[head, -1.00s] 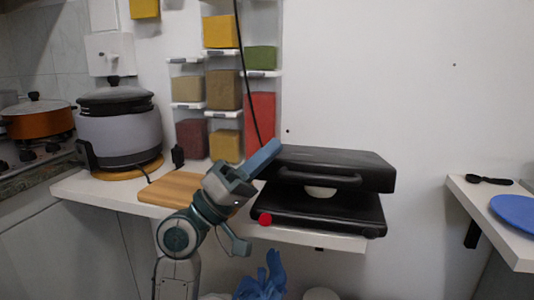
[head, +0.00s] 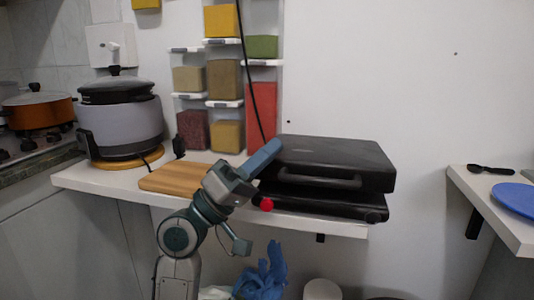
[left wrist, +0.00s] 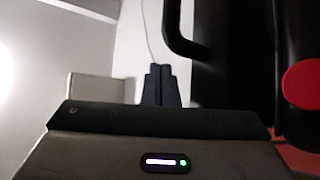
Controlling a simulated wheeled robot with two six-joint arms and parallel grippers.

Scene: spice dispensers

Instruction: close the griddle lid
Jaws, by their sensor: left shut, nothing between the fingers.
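The black griddle stands on the white shelf. Its lid (head: 340,155) lies low and almost flat over the base (head: 325,206), with the handle (head: 320,181) at the front. Only a thin dark gap shows between lid and base; I cannot tell whether they touch. A red knob (head: 266,204) is at the base's front left corner. My left gripper (head: 264,155) is shut and empty at the lid's left edge; contact is unclear. In the left wrist view, the shut fingers (left wrist: 161,86) are beside the black handle (left wrist: 180,32), with the red knob (left wrist: 302,84) at right.
A wooden board (head: 176,178) lies on the shelf left of my gripper. A cooker (head: 120,125) stands farther left. Spice dispensers (head: 226,82) and a black cable (head: 249,90) are on the wall behind. A blue plate (head: 515,199) rests on the right shelf.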

